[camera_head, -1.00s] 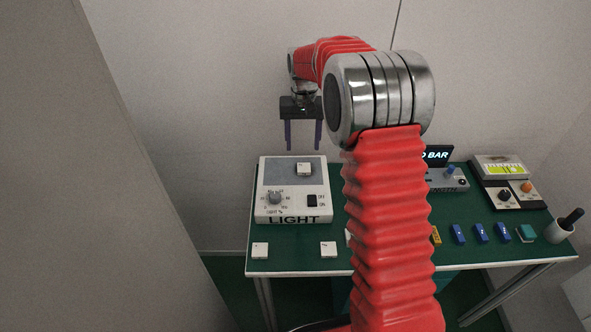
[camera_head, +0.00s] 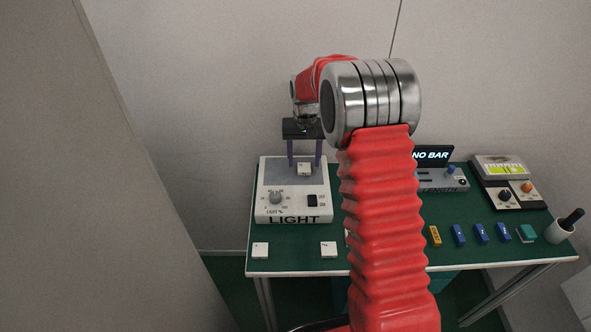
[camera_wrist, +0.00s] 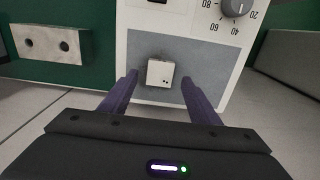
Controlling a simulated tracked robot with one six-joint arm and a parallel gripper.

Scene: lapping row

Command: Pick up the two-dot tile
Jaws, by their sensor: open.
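A small white tile (camera_head: 304,170) lies on the grey pad of the light box (camera_head: 264,212). In the wrist view my gripper (camera_wrist: 158,79) is open, with a finger on each side of the tile and a gap to each. I cannot tell its exact height over the tile.
Other white tiles lie at the table's front edge, one at the left (camera_head: 260,250) and one nearer the middle (camera_head: 328,249); a third is mostly hidden by my arm. A metal block (camera_wrist: 45,43) with two holes shows in the wrist view.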

